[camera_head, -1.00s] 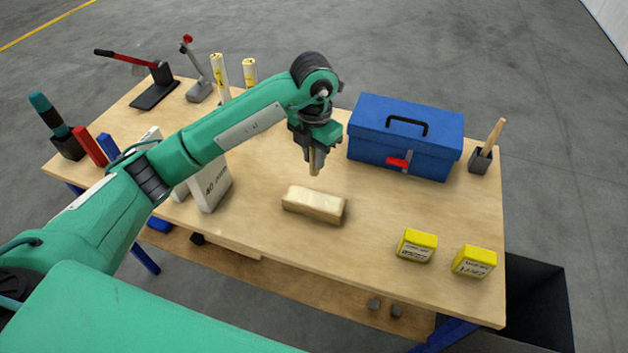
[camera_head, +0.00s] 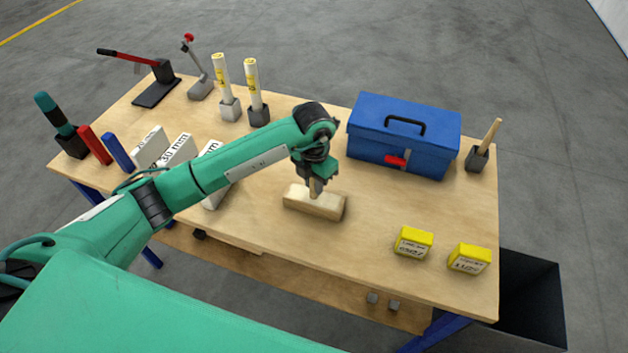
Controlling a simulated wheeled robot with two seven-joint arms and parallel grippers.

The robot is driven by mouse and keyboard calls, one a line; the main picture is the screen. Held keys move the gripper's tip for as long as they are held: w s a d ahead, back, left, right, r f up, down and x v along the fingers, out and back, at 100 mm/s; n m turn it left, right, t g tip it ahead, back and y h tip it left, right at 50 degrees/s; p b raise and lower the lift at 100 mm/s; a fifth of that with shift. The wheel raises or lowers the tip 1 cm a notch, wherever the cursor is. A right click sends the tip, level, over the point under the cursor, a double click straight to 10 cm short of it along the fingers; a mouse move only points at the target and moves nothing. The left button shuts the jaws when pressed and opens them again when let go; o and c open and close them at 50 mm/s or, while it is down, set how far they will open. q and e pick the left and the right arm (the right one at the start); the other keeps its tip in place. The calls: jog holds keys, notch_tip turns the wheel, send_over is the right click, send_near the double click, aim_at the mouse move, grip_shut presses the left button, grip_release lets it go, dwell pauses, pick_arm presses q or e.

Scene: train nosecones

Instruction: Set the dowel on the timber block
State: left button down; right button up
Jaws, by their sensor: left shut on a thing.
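The timber block (camera_head: 322,208) is a pale wooden bar lying on the workbench near its middle. My left gripper (camera_head: 316,181) is over the block, pointing down, and is shut on the dowel (camera_head: 315,189), a short light wooden peg held upright. The dowel's lower end is at the top of the block; I cannot tell whether it touches. The dowel's upper part is hidden by the gripper. My right gripper is not in view.
A blue toolbox (camera_head: 404,138) stands right behind the block. Two yellow boxes (camera_head: 413,242) sit at the front right. White labelled blocks (camera_head: 179,150) stand left, partly behind my arm. Bare bench (camera_head: 370,205) lies right of the block.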

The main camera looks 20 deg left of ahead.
pick_arm(q)
jog(key=c, duration=1.7)
grip_release()
jog(key=shift+f, duration=0.2)
jog(key=o, duration=0.4)
jog(key=shift+o, duration=0.2)
jog(key=shift+r, duration=0.15)
jog(key=shift+r, duration=0.2)
notch_tip(320, 180, up, 12)
jog(key=b, duration=0.3)
jog(key=shift+f+b, duration=0.1)
jog(key=shift+b, duration=0.3)
